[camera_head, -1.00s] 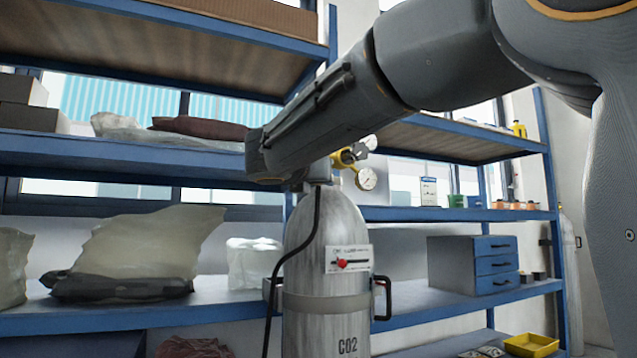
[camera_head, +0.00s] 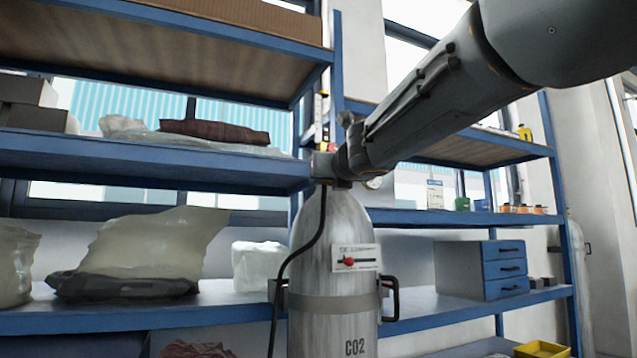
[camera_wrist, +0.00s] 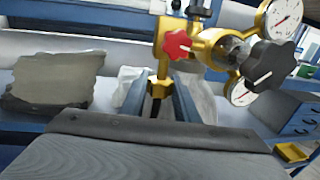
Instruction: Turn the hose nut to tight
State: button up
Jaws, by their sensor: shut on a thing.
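The brass hose nut (camera_wrist: 160,85) sits under the brass regulator (camera_wrist: 205,47) in the wrist view, with the black hose (camera_head: 300,250) running down from it. My gripper (camera_wrist: 160,97) has one finger on each side of the nut and is shut on it. In the head view my wrist hides the nut and most of the regulator. The grey CO2 cylinder (camera_head: 333,240) stands upright below. The wrist view also shows a red star knob (camera_wrist: 178,45), a black knob (camera_wrist: 266,66) and two gauges, one of them the upper gauge (camera_wrist: 283,18).
A blue shelf (camera_head: 150,160) with plastic-wrapped bags stands at the left, close to my gripper. A blue drawer cabinet (camera_head: 480,268) and a yellow bin (camera_head: 540,349) are at the right. The cylinder has a black side handle (camera_head: 391,298).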

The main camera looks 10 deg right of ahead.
jog(key=shift+d+n+y, duration=0.1)
jog(key=shift+n+y, duration=0.2)
jog(key=shift+y, duration=0.2)
jog(key=n+y, duration=0.1)
jog(key=y, duration=0.1)
jog(key=n+g+y+b, duration=0.1)
jog(key=n+y, duration=0.1)
jog(key=y, duration=0.1)
jog(key=shift+w+d+n+g, duration=0.1)
jog(key=shift+n+g, duration=0.2)
jog(key=shift+a+r+n+g+y+b, duration=0.1)
jog(key=shift+n+g+y+b, duration=0.1)
jog(key=shift+n+g+y, duration=0.95)
jog(key=shift+a+n+g+y+b, duration=0.15)
jog(key=shift+n+g+y, duration=0.5)
jog(key=shift+y, duration=0.9)
jog(key=shift+n, duration=0.3)
jog(key=o, duration=1)
jog(key=v, duration=0.7)
jog(key=shift+s+d, duration=0.25)
jog(key=shift+d, duration=0.1)
